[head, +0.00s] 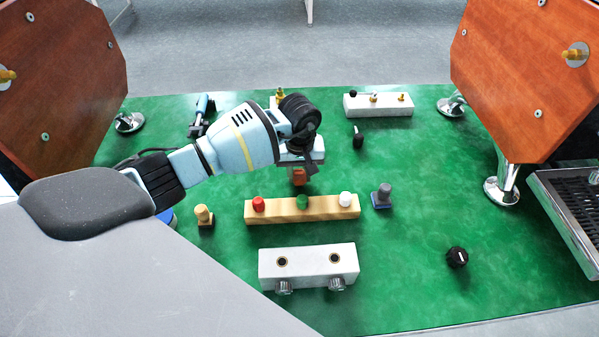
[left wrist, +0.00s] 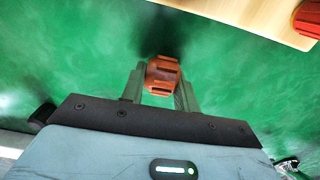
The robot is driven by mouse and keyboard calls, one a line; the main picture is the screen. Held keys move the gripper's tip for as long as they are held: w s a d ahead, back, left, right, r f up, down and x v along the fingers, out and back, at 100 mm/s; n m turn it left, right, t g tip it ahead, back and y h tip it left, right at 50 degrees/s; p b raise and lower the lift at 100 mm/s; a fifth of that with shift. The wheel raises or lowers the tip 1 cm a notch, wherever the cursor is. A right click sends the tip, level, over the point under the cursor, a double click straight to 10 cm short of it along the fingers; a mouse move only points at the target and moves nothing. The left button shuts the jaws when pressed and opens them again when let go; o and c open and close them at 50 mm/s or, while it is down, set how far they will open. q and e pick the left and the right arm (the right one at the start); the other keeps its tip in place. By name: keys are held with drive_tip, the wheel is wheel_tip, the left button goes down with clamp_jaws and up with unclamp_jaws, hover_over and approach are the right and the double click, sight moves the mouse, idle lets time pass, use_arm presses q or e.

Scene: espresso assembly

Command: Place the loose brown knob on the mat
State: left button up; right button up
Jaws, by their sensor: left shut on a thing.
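The brown knob (head: 298,177) is held by my left gripper (head: 300,170), just behind the wooden block in the head view. In the left wrist view the knob (left wrist: 162,76) sits between the two fingers of my left gripper (left wrist: 161,88), which are shut on its sides. A dark shadow lies on the green mat (head: 420,200) beside the knob in the wrist view. I cannot tell whether the knob touches the mat. My right gripper is not in view.
A wooden block (head: 328,210) with red, green and white knobs stands just in front. The mat's right middle is clear.

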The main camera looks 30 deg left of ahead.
use_arm(q)
drive_tip(key=shift+f, duration=0.15)
drive_tip(key=o, duration=1)
drive_tip(key=shift+c, duration=0.2)
